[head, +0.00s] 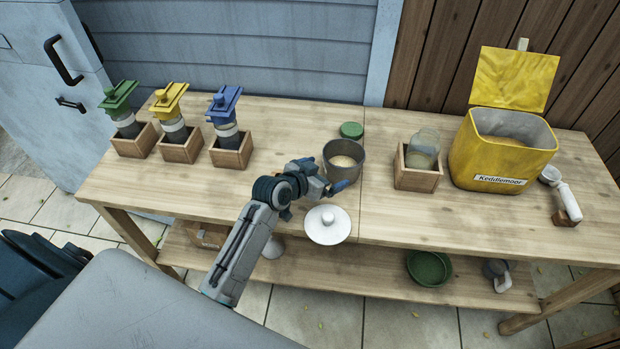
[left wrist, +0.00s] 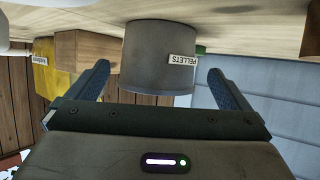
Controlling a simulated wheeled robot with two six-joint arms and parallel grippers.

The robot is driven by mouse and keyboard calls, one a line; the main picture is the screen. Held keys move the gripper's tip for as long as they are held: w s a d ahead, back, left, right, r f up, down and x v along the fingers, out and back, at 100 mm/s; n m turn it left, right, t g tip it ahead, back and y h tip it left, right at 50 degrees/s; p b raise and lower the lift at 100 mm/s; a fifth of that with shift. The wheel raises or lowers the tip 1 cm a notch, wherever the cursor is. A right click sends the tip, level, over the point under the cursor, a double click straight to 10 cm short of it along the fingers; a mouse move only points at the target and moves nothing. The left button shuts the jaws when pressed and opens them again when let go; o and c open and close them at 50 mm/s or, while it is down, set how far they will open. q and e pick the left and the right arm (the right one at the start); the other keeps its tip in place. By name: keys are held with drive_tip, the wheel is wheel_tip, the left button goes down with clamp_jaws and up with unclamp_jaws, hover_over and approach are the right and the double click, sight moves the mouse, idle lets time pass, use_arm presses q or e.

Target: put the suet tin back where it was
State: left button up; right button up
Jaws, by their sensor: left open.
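No tin in view shows a label reading suet. A round grey tin (head: 343,172) stands open on the bench with pale contents inside. In the left wrist view the tin (left wrist: 158,50) appears upside down and carries a label reading "PELLETS". My left gripper (head: 325,180) is open at the near left side of this tin. In the wrist view its two fingers (left wrist: 157,82) stand apart on either side of the tin; I cannot tell whether they touch it. A white knobbed lid (head: 327,228) lies in front of the tin, and a green lid (head: 351,130) lies behind it.
Three feeders with green (head: 120,95), yellow (head: 168,98) and blue (head: 222,103) tops stand in wooden boxes at left. A glass jar (head: 422,150) in a box, an open yellow bin (head: 490,160) and a scoop (head: 566,200) are at right. A green bowl (head: 428,268) sits on the lower shelf.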

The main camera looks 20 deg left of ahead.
use_arm(q)
drive_tip(key=v, duration=0.8)
drive_tip(key=shift+b, duration=0.45)
